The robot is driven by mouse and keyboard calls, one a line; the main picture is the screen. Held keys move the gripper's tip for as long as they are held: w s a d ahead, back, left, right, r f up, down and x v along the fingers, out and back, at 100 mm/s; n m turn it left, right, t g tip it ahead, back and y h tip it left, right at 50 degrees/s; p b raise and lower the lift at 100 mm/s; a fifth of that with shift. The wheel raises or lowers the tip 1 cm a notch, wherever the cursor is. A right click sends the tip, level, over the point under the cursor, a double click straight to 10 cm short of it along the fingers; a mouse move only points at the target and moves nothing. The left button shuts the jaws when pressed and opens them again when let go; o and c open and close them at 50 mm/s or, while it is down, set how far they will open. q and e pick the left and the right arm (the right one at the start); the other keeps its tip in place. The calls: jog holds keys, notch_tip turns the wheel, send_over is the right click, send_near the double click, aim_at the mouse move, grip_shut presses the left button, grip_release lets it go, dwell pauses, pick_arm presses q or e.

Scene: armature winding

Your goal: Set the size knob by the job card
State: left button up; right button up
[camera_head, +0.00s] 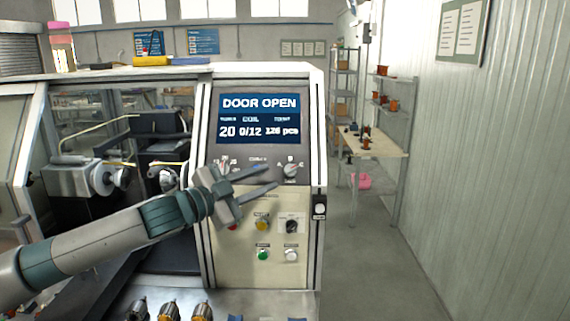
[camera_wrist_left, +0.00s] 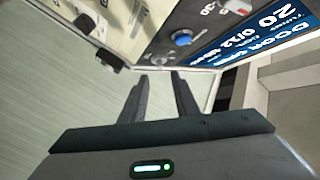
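I cannot read any setting. My left gripper (camera_head: 271,176) is open and empty in front of the panel, its fingers pointing right toward the right knob. It also shows open in the left wrist view (camera_wrist_left: 160,77). I cannot tell whether it touches the knob. No readable job card shows. My right gripper is out of view.
The screen (camera_head: 259,117) reads DOOR OPEN, 20, 0/12 and 126 pcs. A yellow knob (camera_head: 262,222), a black switch (camera_head: 292,224), a green button (camera_head: 263,254) and a white button (camera_head: 291,255) sit lower. Several armatures (camera_head: 168,312) stand at the front. The right aisle is clear.

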aim_at(288, 170)
pick_arm(q)
jog(key=p+x, duration=0.2)
jog(key=x, duration=0.4)
jog(key=shift+w+d+r+p, duration=0.1)
jog(key=shift+w+d+p, duration=0.15)
jog(key=shift+d+p, duration=0.1)
jog(key=shift+w+d, duration=0.3)
jog(key=shift+w, duration=0.05)
jog(key=shift+c, duration=0.3)
jog(key=c, duration=0.6)
